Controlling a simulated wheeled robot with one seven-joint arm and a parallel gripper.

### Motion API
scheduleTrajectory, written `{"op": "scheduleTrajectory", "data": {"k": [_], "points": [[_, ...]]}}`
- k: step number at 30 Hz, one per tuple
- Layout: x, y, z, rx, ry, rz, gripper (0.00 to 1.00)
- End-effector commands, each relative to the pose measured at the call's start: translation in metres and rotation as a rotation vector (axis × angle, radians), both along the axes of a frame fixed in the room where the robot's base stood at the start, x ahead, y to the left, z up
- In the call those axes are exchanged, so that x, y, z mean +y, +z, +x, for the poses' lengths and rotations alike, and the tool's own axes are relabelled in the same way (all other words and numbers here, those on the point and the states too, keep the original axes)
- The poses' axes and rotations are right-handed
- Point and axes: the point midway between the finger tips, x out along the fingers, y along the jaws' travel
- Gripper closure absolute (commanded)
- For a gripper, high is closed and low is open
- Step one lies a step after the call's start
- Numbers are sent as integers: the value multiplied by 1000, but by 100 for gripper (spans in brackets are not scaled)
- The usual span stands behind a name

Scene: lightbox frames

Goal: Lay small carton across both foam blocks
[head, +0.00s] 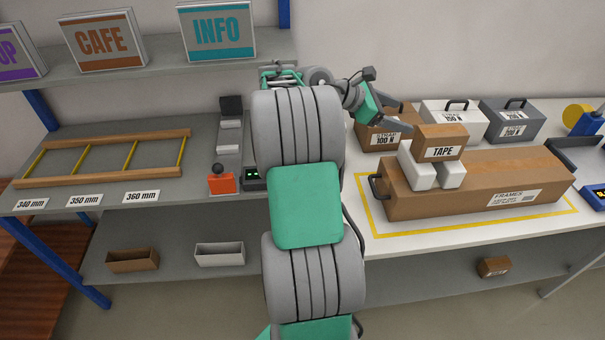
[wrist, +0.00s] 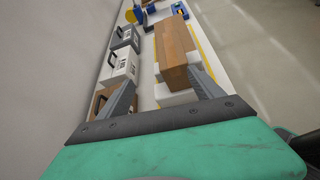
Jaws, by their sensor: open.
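The small brown carton (head: 440,143), marked TAPE, lies across the tops of two white foam blocks, the left block (head: 417,171) and the right block (head: 452,174). The blocks stand on the left part of a long brown carton (head: 520,180) marked FRAMES. My gripper (head: 402,125) is open and empty, just left of and behind the small carton, apart from it in the head view. In the wrist view, my gripper's fingers (wrist: 163,80) are spread wide, with brown carton and white foam (wrist: 175,98) showing between and beyond them. Exact contact there is hard to tell.
Behind the long carton stand a brown handled box (head: 383,137), a white one (head: 452,118) and a grey one (head: 512,119). A yellow outline (head: 400,233) surrounds the long carton. A blue-and-yellow device (head: 585,118) stands at far right. The front table strip is clear.

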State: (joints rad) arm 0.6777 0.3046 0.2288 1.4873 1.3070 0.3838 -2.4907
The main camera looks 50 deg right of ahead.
Motion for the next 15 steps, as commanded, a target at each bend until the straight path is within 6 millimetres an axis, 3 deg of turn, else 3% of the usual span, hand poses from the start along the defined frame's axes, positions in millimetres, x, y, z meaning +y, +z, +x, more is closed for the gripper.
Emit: {"op": "scheduleTrajectory", "data": {"k": [2, 5, 8, 9, 11, 12, 15], "points": [[29, 1, 46, -229, 54, -29, 24], [94, -7, 113, -606, 86, 7, 24], [183, -17, 161, -943, 39, 135, 24], [223, -23, 173, -1053, -3, 205, 24], [286, -31, 182, -1185, -83, 325, 24], [328, -38, 182, -1250, -149, 408, 24], [424, -54, 163, -1330, -332, 593, 24]]}}
